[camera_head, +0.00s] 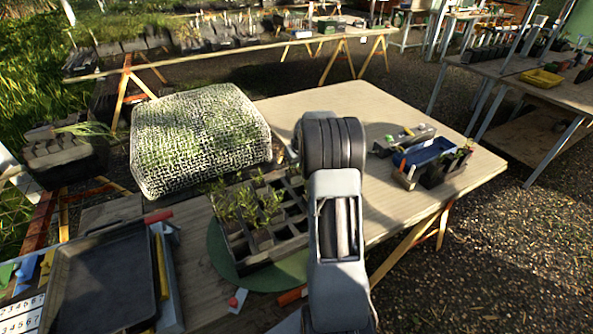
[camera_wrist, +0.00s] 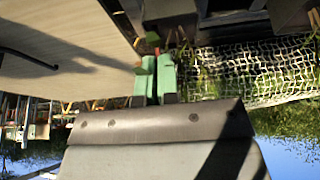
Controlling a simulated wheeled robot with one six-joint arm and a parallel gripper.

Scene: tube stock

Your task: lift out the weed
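The plant tray (camera_head: 236,246), a dark grid of cells, sits on a round green mat (camera_head: 222,262) on the wooden table. Several small green seedlings (camera_head: 262,203) stand in its left and middle cells. I cannot tell which one is the weed. My arm covers the tray's right side and hides my gripper in the head view. In the wrist view, my gripper (camera_wrist: 156,77) shows two green fingers side by side, shut with nothing clearly between them. A small red bit (camera_wrist: 157,51) shows just past the fingertips, near dark tray parts.
A mesh-covered mound (camera_head: 198,140) stands behind the tray. A dark shallow tray (camera_head: 105,280) lies at the left front. A blue bin (camera_head: 428,152) and a small planter (camera_head: 446,166) stand at the right. The table's back right is clear.

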